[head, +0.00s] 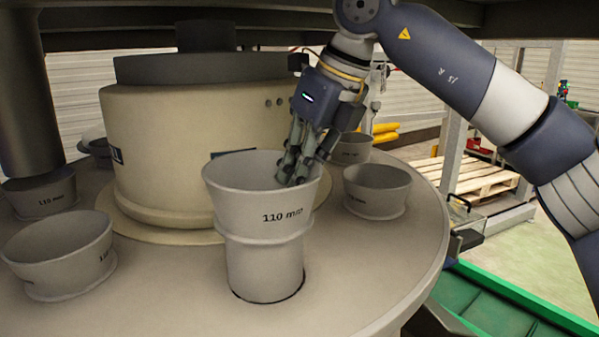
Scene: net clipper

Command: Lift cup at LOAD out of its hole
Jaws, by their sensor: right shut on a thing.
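The grey cup marked 110 mm (262,245) stands upright at the front middle of the round table (385,250) in the head view. Its collar is well above the table top, and its lower body shows down to a dark ring of the hole (267,297). I cannot tell whether its bottom is still inside the hole. My right gripper (292,175) reaches down from the upper right and is shut on the cup's far right rim, with one finger inside the cup. No LOAD label can be read. My left gripper is not in view.
Other cups sit low in the table: one at front left (60,255), one at far left (40,193), one at right (376,190). A large cream drum (165,150) stands close behind the held cup. A green conveyor (500,305) runs at lower right. Dark beams are overhead.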

